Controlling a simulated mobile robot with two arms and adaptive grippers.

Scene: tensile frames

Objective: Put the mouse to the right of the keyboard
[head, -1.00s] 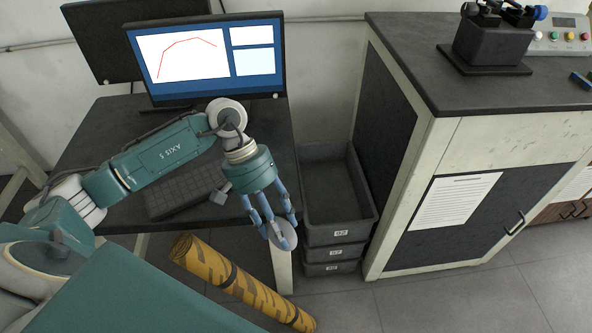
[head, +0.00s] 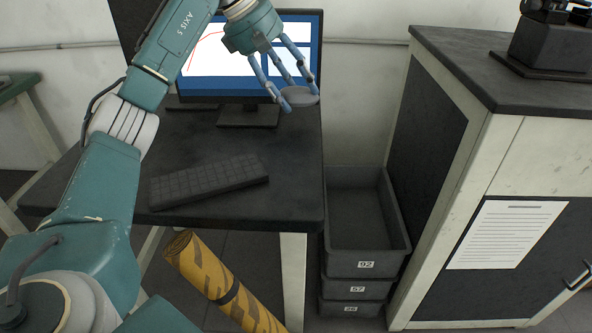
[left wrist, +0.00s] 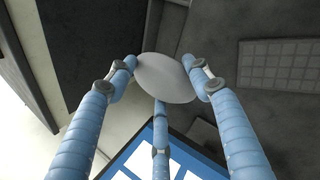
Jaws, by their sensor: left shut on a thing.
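The mouse (head: 300,97) is a small grey rounded piece held between the blue fingers of my left gripper (head: 283,95). In the head view it is up in front of the monitor's lower right corner, above the right part of the desk. The left wrist view shows the mouse (left wrist: 166,78) as a pale oval with the fingers of my left gripper (left wrist: 162,85) closed around it. The dark keyboard (head: 208,181) lies flat near the desk's front edge, left of and below the mouse in the head view. It also shows in the left wrist view (left wrist: 280,65). My right gripper is not in view.
The desk top (head: 290,165) is clear right of the keyboard. A monitor (head: 250,118) stands at the back. Stacked grey bins (head: 365,262) stand right of the desk, beside a cabinet (head: 545,120). A yellow-black roll (head: 225,285) leans below the desk's front.

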